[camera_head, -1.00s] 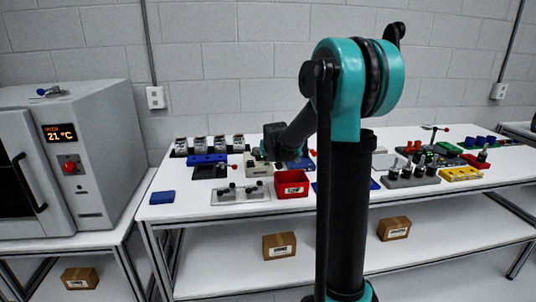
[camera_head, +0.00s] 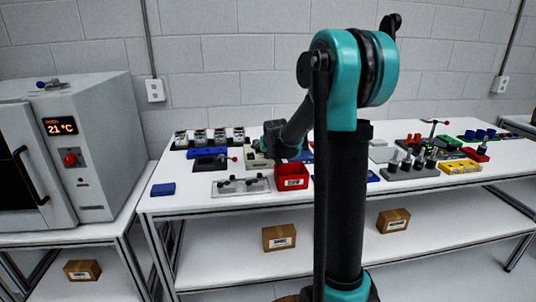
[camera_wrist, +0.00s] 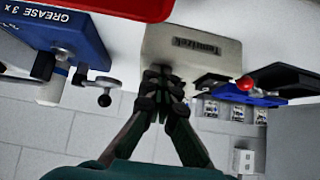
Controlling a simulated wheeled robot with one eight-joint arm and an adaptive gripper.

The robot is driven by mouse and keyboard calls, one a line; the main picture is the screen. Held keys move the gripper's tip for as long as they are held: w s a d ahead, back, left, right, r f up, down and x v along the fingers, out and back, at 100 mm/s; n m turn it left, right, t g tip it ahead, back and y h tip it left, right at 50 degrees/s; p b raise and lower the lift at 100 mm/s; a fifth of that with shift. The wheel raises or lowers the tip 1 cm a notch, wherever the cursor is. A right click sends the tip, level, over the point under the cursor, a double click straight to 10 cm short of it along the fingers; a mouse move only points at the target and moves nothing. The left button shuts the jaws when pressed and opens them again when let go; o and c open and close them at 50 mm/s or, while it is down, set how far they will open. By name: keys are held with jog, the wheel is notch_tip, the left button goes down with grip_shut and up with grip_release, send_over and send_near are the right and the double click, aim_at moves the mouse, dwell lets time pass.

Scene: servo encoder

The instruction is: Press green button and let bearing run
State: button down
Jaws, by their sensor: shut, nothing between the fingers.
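A beige box-shaped device (camera_wrist: 195,45) with a printed label stands in the middle of the wrist view. In the head view, part of this device (camera_head: 257,160) shows on the table beside my arm. My gripper (camera_wrist: 165,74) is shut and empty, its fingertips together in front of the device's lower face. I cannot tell whether they touch it. No green button can be made out on the device; the fingers cover part of that face. The bearing cannot be made out either. In the head view my arm hides the fingertips.
A red bin (camera_head: 292,176) stands just in front of the device. A blue block labelled grease (camera_wrist: 62,38) and a red-knobbed fixture (camera_wrist: 250,88) flank it in the wrist view. An oven (camera_head: 95,150) stands left. Bare tabletop lies around the blue pad (camera_head: 163,189).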

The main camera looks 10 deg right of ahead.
jog(key=shift+s+f, duration=0.2)
jog(key=shift+s, duration=0.15)
jog(key=v, duration=0.7)
jog(key=shift+r, duration=0.55)
